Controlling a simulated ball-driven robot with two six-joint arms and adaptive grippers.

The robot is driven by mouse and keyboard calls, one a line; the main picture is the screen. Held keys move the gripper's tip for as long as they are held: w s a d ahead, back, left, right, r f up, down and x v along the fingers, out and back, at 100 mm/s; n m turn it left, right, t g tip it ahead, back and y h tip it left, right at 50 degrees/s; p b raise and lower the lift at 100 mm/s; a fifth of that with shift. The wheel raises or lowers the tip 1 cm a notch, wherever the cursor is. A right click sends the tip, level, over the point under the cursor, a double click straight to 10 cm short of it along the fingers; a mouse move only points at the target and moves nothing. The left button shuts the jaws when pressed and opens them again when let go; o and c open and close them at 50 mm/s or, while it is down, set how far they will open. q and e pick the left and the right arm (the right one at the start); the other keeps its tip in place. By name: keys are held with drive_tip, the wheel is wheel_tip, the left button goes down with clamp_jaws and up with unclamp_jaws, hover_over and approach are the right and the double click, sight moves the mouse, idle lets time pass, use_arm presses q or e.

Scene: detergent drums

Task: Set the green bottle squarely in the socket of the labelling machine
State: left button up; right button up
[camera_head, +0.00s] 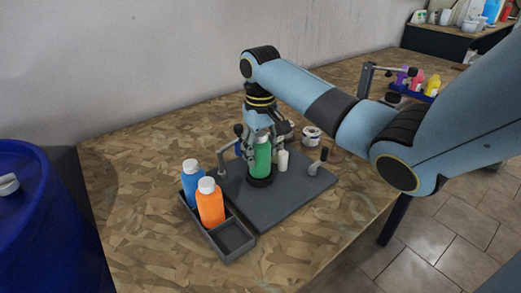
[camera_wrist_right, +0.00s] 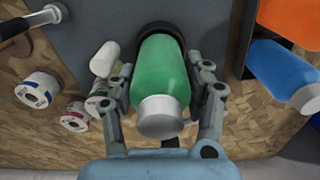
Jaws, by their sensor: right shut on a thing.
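The green bottle (camera_head: 262,160) is upright, with its base at the dark round socket (camera_head: 260,182) of the labelling machine (camera_head: 292,203), a grey plate on the table. My right gripper (camera_head: 262,138) is shut on the bottle's upper part from behind. In the right wrist view the green bottle (camera_wrist_right: 160,72) lies between the two fingers of my right gripper (camera_wrist_right: 165,90), with its silver-white cap towards me. The black socket rim (camera_wrist_right: 158,27) curves around its far end. I cannot tell whether the base sits fully down. My left gripper is not in view.
A grey tray (camera_head: 217,241) left of the plate holds a blue bottle (camera_head: 192,180) and an orange bottle (camera_head: 210,205); its front compartment is empty. A white cylinder (camera_head: 283,161) and lever arms stand close to the green bottle. Label rolls (camera_head: 311,134) lie behind.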

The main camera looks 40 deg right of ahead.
sight(261, 134)
drive_tip(key=shift+f, duration=0.5)
idle(0.3)
drive_tip(key=o, duration=1.8)
drive_tip(key=shift+r, duration=0.1)
wheel_tip(261, 134, up, 8)
drive_tip(key=p, duration=0.9)
drive_tip(key=shift+f+p, duration=0.25)
drive_tip(key=shift+p, duration=0.05)
drive_tip(key=shift+f, duration=0.1)
